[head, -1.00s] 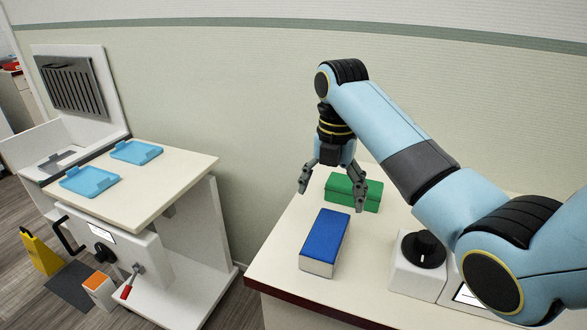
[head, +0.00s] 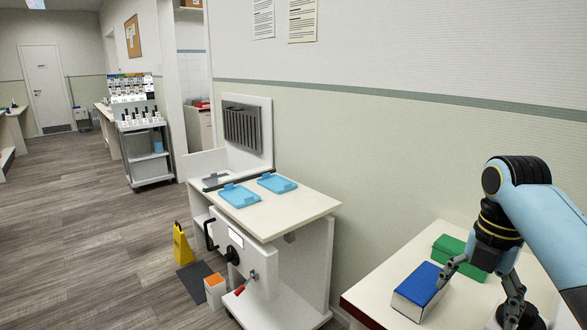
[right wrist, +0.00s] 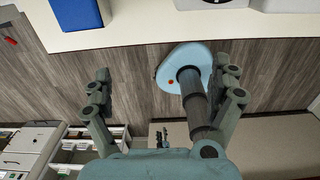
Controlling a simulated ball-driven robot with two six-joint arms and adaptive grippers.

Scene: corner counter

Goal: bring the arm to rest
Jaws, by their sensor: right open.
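My right gripper (head: 478,304) is at the right of the head view, its fingers spread and nothing between them. It hangs over the counter (head: 385,285), near a blue box (head: 420,292) with a pale side and a green box (head: 450,246). In the right wrist view, the right gripper (right wrist: 170,88) also shows spread fingers, with the floor and my own base beyond. The blue box (right wrist: 77,13) is at the top left there. A small dark pronged shape low in that view may be my left gripper; it is too small to judge. The head view shows no left gripper.
A white cart (head: 298,212) with two blue trays stands left of the counter, a gap between them. A yellow floor sign (head: 182,243) and an orange-topped box (head: 215,288) stand by it. Open wooden floor lies to the left, with a shelf trolley (head: 145,150) behind.

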